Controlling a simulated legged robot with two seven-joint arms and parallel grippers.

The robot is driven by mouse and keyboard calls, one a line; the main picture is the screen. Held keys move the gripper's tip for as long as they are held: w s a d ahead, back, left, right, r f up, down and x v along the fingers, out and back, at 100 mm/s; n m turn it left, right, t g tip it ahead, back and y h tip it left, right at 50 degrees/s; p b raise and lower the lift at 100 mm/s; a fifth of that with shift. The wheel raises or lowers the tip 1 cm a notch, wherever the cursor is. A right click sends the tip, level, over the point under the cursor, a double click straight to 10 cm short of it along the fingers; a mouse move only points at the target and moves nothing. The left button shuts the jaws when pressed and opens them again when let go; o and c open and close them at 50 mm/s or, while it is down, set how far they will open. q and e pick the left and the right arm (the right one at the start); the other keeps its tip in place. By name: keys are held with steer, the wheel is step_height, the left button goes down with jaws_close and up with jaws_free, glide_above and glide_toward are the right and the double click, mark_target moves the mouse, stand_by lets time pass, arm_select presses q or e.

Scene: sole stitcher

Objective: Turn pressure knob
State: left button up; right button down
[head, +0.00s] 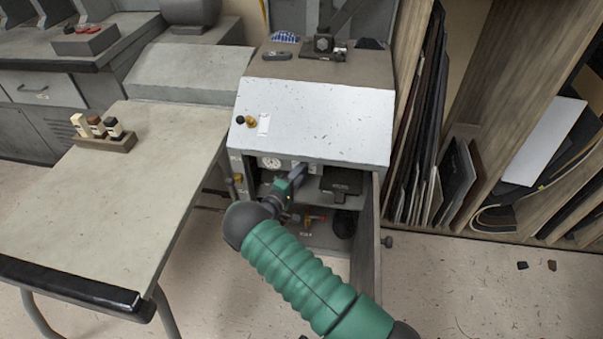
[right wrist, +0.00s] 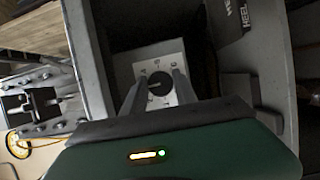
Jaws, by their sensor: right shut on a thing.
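The pressure knob (right wrist: 157,89) is a dark round dial on a pale plate (right wrist: 147,72) with printed marks, in the right wrist view. It sits inside the open cabinet of the stitcher (head: 318,117). My right gripper (head: 302,170) reaches into the cabinet in the head view. Its two fingers (right wrist: 157,86) stand on either side of the knob in the right wrist view, and it is shut on the knob. In the head view the gripper hides the knob. My left gripper is not in view.
A round gauge (head: 271,162) is left of my gripper in the cabinet. The cabinet door (head: 366,235) stands open on the right. A grey table (head: 120,190) with a small stamp holder (head: 105,142) is on the left. Boards (head: 425,150) lean in a wooden rack at right.

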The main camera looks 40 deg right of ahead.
steer(key=shift+w+a+f, duration=0.15)
steer(key=shift+w+a, duration=0.05)
steer(key=shift+a, duration=0.05)
steer(key=c, duration=1)
jaws_free()
steer(key=shift+f, duration=0.1)
steer(key=shift+d, duration=0.1)
steer(key=shift+s, duration=0.1)
steer(key=p+v, duration=0.4)
steer(key=v, duration=1.3)
